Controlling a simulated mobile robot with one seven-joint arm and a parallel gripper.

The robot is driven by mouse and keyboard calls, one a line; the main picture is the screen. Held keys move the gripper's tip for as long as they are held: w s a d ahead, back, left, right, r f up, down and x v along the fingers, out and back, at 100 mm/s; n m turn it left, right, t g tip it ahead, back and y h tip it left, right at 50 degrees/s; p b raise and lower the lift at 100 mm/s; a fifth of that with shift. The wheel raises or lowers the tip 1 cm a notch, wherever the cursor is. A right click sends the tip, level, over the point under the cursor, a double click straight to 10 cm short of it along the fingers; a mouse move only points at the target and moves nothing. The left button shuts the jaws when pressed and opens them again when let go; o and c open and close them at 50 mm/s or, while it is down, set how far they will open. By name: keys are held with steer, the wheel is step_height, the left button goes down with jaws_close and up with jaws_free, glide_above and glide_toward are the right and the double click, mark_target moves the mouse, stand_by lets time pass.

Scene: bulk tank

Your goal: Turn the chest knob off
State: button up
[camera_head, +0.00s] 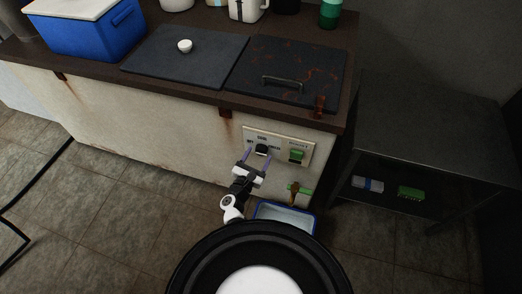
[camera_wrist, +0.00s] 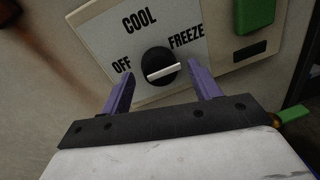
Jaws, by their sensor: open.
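The chest knob (camera_head: 262,149) is a round black knob on a pale control panel (camera_head: 305,145) on the chest's front. In the wrist view the knob (camera_wrist: 158,56) carries a white bar lying nearly across, its right end a little higher. Labels read OFF at left, COOL above and FREEZE at right. Which end of the bar is the pointer I cannot tell. My gripper (camera_head: 257,160) is open in front of the panel. In the wrist view its purple fingers (camera_wrist: 161,76) stand on either side of the knob's lower part, with a gap to it on both sides.
A green switch (camera_head: 296,155) sits right of the knob. Below it are a green-handled valve (camera_head: 294,188) and a blue-rimmed tray (camera_head: 287,215) on the floor. A dark table (camera_head: 435,140) stands at right.

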steer(key=shift+w, duration=0.15)
steer(key=c, duration=1)
